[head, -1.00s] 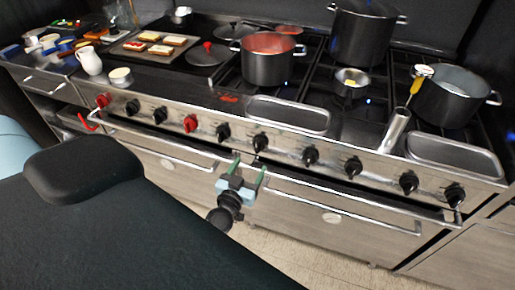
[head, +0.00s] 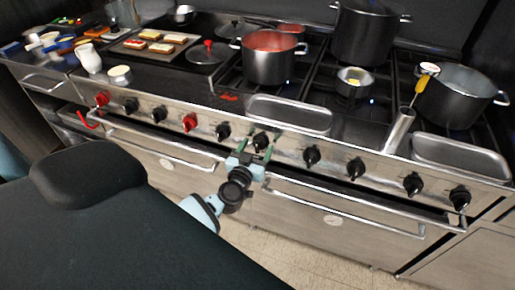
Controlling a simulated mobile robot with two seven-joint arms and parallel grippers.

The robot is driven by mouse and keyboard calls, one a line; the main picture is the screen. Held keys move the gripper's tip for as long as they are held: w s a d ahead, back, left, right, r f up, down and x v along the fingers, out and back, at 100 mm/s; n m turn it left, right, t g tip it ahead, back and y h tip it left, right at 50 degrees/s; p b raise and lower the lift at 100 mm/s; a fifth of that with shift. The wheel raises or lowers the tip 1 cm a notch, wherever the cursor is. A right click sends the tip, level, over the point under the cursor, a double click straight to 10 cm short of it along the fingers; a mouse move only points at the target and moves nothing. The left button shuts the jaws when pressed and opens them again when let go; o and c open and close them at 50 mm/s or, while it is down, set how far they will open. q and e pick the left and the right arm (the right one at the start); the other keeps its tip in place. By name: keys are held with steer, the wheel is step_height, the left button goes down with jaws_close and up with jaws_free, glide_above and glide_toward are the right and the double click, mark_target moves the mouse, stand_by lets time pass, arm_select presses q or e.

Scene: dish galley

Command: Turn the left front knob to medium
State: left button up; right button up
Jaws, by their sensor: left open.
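A row of knobs runs along the steel front panel of the stove (head: 335,162), some red and the rest black. My left gripper (head: 259,143) is open, its two greenish fingers pointing up at the panel. A black knob (head: 261,141) shows between the fingertips, one finger on each side. I cannot tell whether the fingers touch it. Another black knob (head: 223,131) is just left of the gripper, and one more (head: 312,155) is to its right. The knob markings are too small to read. My right gripper is not in view.
Oven door handles (head: 345,205) run below the knobs, close to the gripper. On top are a pot of red sauce (head: 268,58), a tall pot (head: 364,35), a right-hand pot (head: 458,95), a small pan (head: 354,80) and a tray of toast (head: 155,44).

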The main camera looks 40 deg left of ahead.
arm_select(q)
steer(key=shift+w, duration=0.2)
steer(key=c, duration=0.9)
steer(key=shift+c, duration=0.4)
